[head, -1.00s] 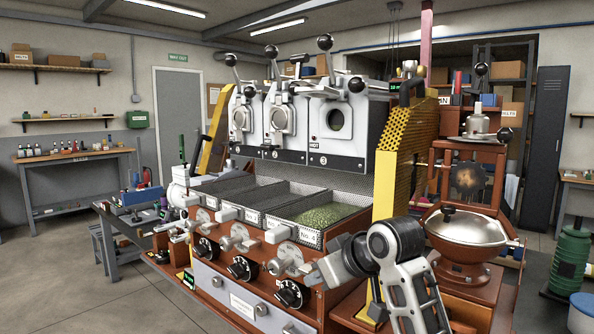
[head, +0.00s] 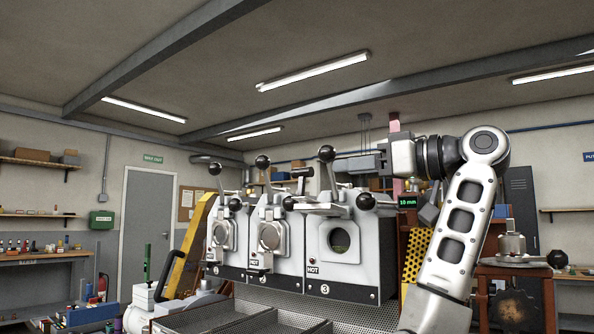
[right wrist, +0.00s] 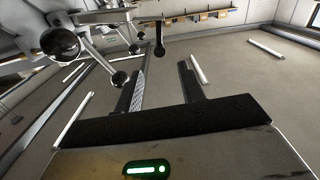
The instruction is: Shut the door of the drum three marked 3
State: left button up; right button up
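Drum three is the rightmost white drum front, with the number 3 plate (head: 324,289) below its round glass or opening (head: 340,240). Its round port is uncovered. The door (head: 312,204) seems to stand out edge-on at the port's upper left, so it looks open. A black ball knob (head: 326,153) on a lever and another ball knob (head: 365,201) are above the port. My right gripper (head: 342,164) points left above drum three, just right of the upper knob. In the right wrist view its fingers (right wrist: 165,82) are apart and empty. My left gripper is out of view.
Drums one and two (head: 268,237) stand to the left with covered ports. A yellow perforated guard (head: 412,250) is right of drum three. Empty-looking trays (head: 210,318) lie below. The space above the drums is open up to the ceiling beams.

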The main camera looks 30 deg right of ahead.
aim_at(293, 174)
jog(key=p+x, duration=0.2)
jog(key=x, duration=1)
jog(key=shift+p, duration=0.4)
jog(key=shift+c, duration=0.3)
jog(key=shift+f, duration=0.1)
grip_shut()
